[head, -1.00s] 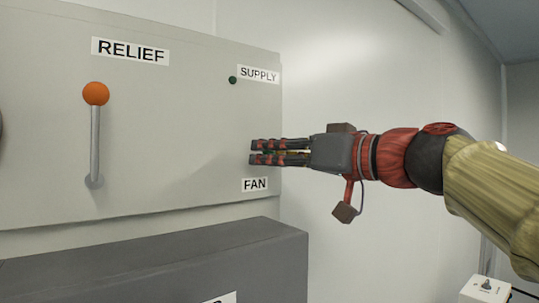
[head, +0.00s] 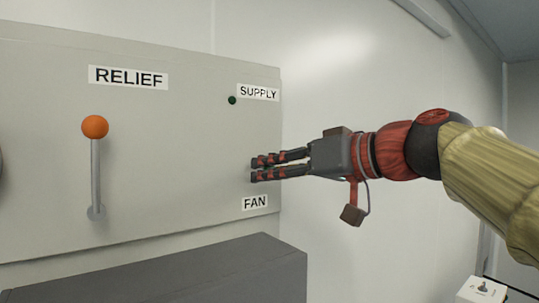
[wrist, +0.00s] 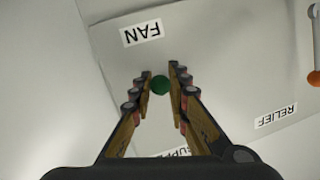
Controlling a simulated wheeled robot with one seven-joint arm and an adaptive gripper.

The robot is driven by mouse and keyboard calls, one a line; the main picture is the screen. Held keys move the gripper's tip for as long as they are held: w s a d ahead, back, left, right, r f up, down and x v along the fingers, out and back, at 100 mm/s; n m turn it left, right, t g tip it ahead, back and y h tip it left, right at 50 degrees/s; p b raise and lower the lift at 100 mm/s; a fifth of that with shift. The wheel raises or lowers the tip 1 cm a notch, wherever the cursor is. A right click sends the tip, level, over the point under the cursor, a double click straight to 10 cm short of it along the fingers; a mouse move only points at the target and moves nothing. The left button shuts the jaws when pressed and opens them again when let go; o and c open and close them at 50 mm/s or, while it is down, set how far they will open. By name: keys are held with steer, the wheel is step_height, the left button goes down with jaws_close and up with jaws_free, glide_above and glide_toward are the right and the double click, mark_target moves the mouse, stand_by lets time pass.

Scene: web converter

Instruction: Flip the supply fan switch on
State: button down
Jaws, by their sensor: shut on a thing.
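The supply fan switch sits on the grey panel between the SUPPLY label (head: 258,92) and the FAN label (head: 255,202). In the wrist view, a round green tip of the switch (wrist: 160,85) shows between my fingertips. My gripper (head: 254,168) is shut on it, with its fingers on either side, and they hide most of the switch in the head view. Whether the switch is on or off cannot be seen. A small dark green lamp (head: 232,100) beside the SUPPLY label looks unlit.
A RELIEF lever (head: 95,165) with an orange ball stands upright on the panel to the left. A dark grey box (head: 190,268) juts out below the panel. A white switch box (head: 482,290) is at lower right. The pale wall right of the panel is bare.

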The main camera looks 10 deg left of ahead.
step_height(320, 180, up, 3)
steer(key=g+h+p, duration=0.1)
steer(key=h+p, duration=0.1)
steer(key=p, duration=0.5)
steer(key=g+h+p, duration=0.2)
steer(key=p, duration=0.5)
steer(key=shift+r+m, duration=0.2)
steer(key=shift+m, duration=0.2)
steer(key=h+p, duration=0.1)
steer(key=p, duration=0.1)
steer(key=g+h+p, duration=0.1)
steer(key=p, duration=0.2)
steer(key=shift+w+a+r, duration=0.1)
steer(key=shift+a+r, duration=0.05)
steer(key=shift+r, duration=0.05)
steer(key=shift+p, duration=0.5)
steer(key=c, duration=1.8)
jaws_free()
steer(key=shift+f, duration=0.1)
steer(key=shift+o, duration=0.4)
steer(key=v, duration=1.2)
steer(key=shift+w, duration=0.2)
steer(key=shift+a, duration=0.15)
